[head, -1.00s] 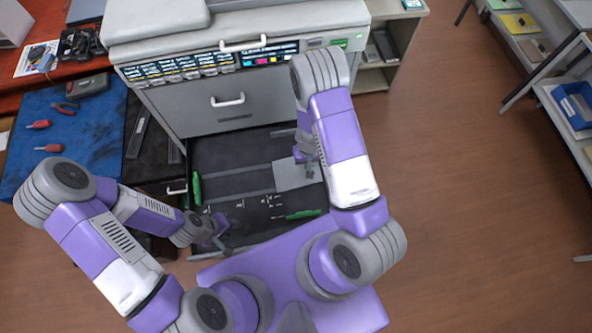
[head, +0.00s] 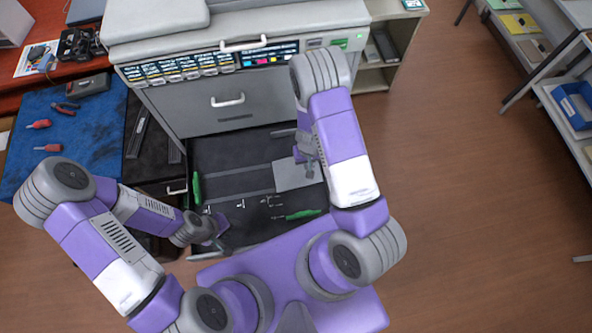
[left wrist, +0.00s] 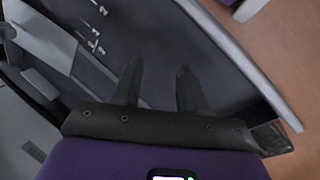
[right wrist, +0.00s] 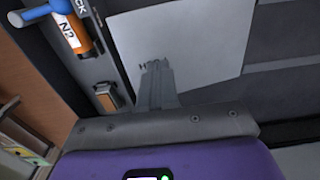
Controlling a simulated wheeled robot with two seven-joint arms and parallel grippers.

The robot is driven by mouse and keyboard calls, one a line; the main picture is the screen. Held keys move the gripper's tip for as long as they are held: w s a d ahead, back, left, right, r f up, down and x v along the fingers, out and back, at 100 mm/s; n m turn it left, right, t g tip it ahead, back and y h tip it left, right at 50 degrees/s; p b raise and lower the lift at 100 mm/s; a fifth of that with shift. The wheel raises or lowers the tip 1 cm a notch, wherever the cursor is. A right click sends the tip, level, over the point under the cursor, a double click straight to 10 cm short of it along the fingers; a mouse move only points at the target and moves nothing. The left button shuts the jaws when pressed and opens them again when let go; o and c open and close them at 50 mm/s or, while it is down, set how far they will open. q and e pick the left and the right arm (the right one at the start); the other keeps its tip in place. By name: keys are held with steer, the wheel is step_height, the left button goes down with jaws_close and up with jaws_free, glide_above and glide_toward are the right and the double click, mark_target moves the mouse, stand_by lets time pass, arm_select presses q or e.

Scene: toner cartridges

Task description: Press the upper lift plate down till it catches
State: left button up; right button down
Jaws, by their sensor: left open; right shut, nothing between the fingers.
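The light grey lift plate (head: 290,177) lies in the dark open drawer (head: 235,160) below the copier. It fills the top middle of the right wrist view (right wrist: 205,40). My right gripper (head: 309,172) is shut and empty over the plate, with its fingertips (right wrist: 155,66) appearing at or just above the plate's surface; I cannot tell if they touch. My left gripper (head: 218,232) is open and empty over the drawer's front left part, and its spread fingers show in the left wrist view (left wrist: 158,75). Whether the plate is caught cannot be seen.
A blue handle with an orange label (right wrist: 68,25) and an orange latch-like part (right wrist: 108,97) are beside the plate. Green handles (head: 197,188) are at the drawer's left and front. The copier front (head: 215,100) stands behind. Open floor (head: 480,200) is to the right.

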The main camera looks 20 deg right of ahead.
arm_select(q)
steer(key=shift+f+b, duration=1.8)
steer(key=shift+f, duration=0.05)
arm_select(e)
steer(key=shift+f, duration=2.05)
arm_select(q)
steer(key=shift+r, duration=0.1)
arm_select(e)
steer(key=shift+r, duration=0.1)
arm_select(q)
steer(key=shift+r, duration=0.1)
arm_select(e)
steer(key=shift+r, duration=0.1)
arm_select(q)
step_height(320, 180, up, 8)
steer(key=p, duration=0.8)
arm_select(e)
step_height(320, 180, up, 10)
